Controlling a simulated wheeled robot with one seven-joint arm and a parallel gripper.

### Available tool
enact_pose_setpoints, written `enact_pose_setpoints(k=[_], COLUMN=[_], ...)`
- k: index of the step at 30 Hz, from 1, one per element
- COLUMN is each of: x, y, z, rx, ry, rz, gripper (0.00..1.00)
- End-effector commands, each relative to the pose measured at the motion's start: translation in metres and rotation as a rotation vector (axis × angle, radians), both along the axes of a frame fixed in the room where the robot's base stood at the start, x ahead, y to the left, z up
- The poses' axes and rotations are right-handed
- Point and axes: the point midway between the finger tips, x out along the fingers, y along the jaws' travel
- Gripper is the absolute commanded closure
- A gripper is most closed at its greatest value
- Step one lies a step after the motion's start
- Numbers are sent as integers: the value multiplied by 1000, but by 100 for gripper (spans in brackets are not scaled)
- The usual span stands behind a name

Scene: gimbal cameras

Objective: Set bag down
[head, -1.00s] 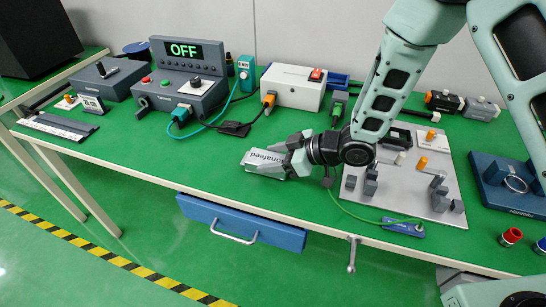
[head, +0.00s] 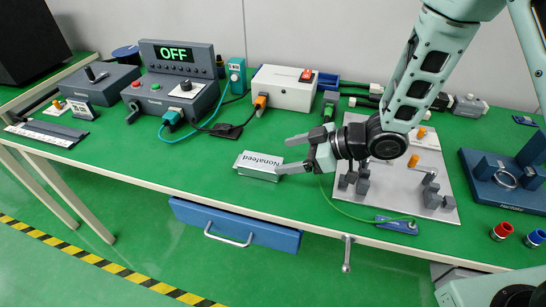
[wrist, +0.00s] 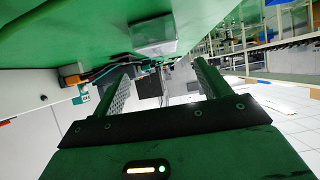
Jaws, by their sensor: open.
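The bag (head: 257,165) is a small silver-grey pack with "Nonafeed" printed on top. It lies flat on the green bench top (head: 215,190), left of the grey fixture plate. My gripper (head: 287,155) is just to the right of the bag with its two fingers spread and nothing between them. The lower finger reaches close to the bag's right end; I cannot tell whether it touches. In the wrist view the bag (wrist: 153,36) shows beyond the open fingers (wrist: 160,72), on the green surface.
A grey control box (head: 172,95) with an "OFF" display and a white box (head: 283,89) with a red switch stand behind. The fixture plate (head: 430,185) with several grey blocks lies under and right of my arm.

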Motion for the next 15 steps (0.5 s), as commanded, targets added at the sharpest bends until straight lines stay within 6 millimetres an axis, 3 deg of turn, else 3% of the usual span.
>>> enact_pose_setpoints(k=[6,15], x=[-10,-13], y=[-30,-39], z=[18,24], rx=[0,-14], ry=[0,-3], rz=[-2,-7], gripper=[24,24])
